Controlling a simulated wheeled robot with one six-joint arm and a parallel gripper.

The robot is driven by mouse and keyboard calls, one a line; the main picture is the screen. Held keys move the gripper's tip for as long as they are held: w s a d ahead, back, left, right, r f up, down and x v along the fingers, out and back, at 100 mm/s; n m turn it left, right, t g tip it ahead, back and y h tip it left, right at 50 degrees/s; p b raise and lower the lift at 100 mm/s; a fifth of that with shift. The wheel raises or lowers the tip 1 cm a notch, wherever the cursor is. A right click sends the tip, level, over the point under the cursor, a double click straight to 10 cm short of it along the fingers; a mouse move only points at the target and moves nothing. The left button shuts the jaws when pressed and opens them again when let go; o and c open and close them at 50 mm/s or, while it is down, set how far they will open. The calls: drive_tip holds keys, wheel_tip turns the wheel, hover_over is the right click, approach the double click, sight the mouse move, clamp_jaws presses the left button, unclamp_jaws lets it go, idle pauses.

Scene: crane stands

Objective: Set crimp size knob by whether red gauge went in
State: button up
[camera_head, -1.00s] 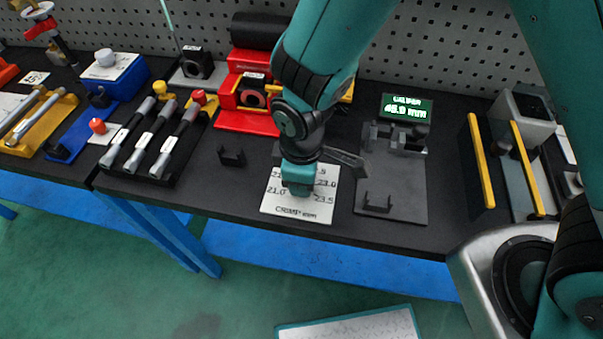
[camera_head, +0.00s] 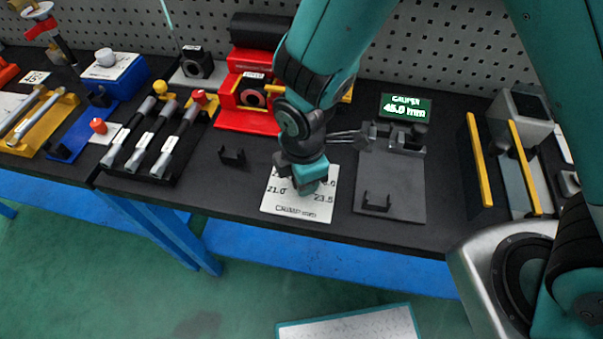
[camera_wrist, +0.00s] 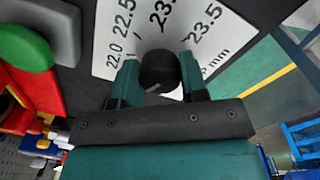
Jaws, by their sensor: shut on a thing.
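My gripper (camera_wrist: 159,76) is shut on a black round knob (camera_wrist: 157,68) in the wrist view, one finger on each side. A pale mark shows on the knob's face, on the side towards my gripper. The knob stands on a white dial plate (camera_head: 296,211) printed with sizes such as 21.0 and 23.5 in the head view. There my gripper (camera_head: 308,187) hides the knob. A black rack with several grey-handled tools (camera_head: 166,145) stands at left. A red ball (camera_head: 199,97) sits behind it; I cannot tell which thing is the red gauge.
A red fixture (camera_head: 247,119) stands behind. Yellow rails (camera_head: 481,160) are further right. A small black bracket (camera_head: 232,157) is left of the dial.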

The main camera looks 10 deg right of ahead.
drive_tip(key=shift+w, duration=0.1)
drive_tip(key=o, duration=0.9)
drive_tip(key=shift+r, duration=0.1)
drive_tip(key=r, duration=1.7)
drive_tip(key=shift+s+r, duration=0.15)
drive_tip(key=shift+s, duration=0.15)
drive_tip(key=s+d+r+m+y, duration=0.1)
drive_tip(key=s+d+r+m, duration=0.1)
drive_tip(key=s+d+m, duration=0.1)
drive_tip(key=s+d+r+m+y, duration=0.1)
drive_tip(key=s+d+r+m, duration=0.1)
drive_tip(key=m, duration=0.4)
drive_tip(key=s+d+r+m+y, duration=0.2)
drive_tip(key=s+d+m, duration=0.2)
drive_tip(key=m, duration=0.1)
drive_tip(key=shift+s+d+r, duration=0.3)
drive_tip(key=shift+s+r, duration=0.05)
drive_tip(key=shift+r, duration=0.05)
